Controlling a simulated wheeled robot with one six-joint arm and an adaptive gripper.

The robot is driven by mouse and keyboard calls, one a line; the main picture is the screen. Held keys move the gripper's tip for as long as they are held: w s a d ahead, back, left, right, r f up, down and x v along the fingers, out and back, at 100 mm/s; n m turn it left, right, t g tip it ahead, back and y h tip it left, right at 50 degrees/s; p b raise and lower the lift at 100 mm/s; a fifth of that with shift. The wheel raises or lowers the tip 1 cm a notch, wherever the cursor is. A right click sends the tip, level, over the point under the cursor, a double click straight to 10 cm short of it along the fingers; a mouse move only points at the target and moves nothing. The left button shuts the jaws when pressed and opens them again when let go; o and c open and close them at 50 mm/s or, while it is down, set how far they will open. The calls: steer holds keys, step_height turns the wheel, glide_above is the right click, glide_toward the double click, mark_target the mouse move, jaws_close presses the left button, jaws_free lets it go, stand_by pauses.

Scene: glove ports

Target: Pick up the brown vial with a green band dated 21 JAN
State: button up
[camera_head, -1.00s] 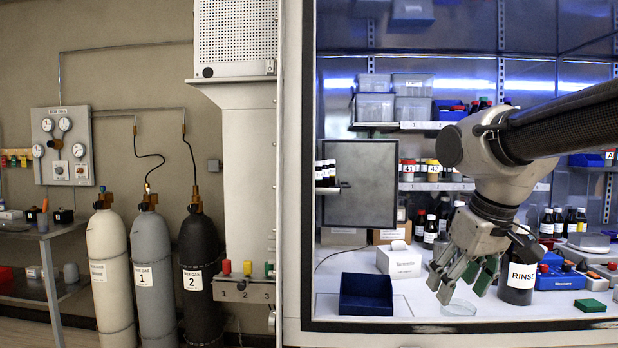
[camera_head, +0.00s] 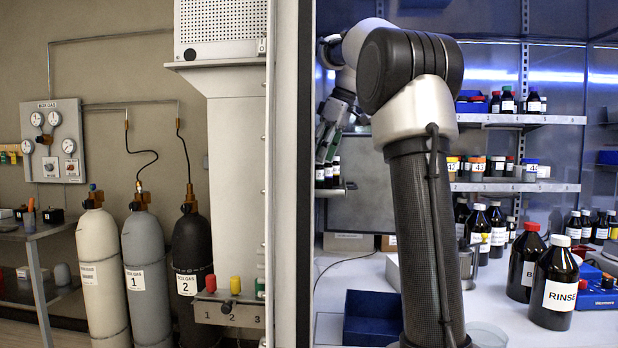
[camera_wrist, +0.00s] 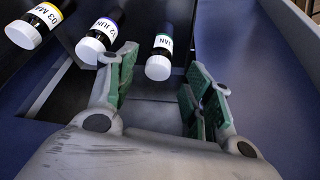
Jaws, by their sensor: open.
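A brown vial with a green band and a white cap (camera_wrist: 162,56) shows in the wrist view; its label reads JAN, the day is hard to make out. To its left are a vial with a purple band reading 12 JUN (camera_wrist: 98,41) and one with a yellow band reading 03 MA (camera_wrist: 32,26). My gripper (camera_wrist: 161,80) is open and empty, with green pads; the green-band vial lies just beyond the gap between its fingertips. In the head view my gripper (camera_head: 327,150) is at the left of the enclosure, by small white-labelled vials (camera_head: 328,173), partly hidden.
A RINSE bottle (camera_head: 556,288) and a red-capped bottle (camera_head: 524,262) stand at right. Shelves (camera_head: 515,187) line the back.

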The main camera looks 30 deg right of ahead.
mark_target(319, 176)
steer(key=x, duration=0.7)
steer(key=shift+d, duration=0.2)
steer(key=c, duration=0.9)
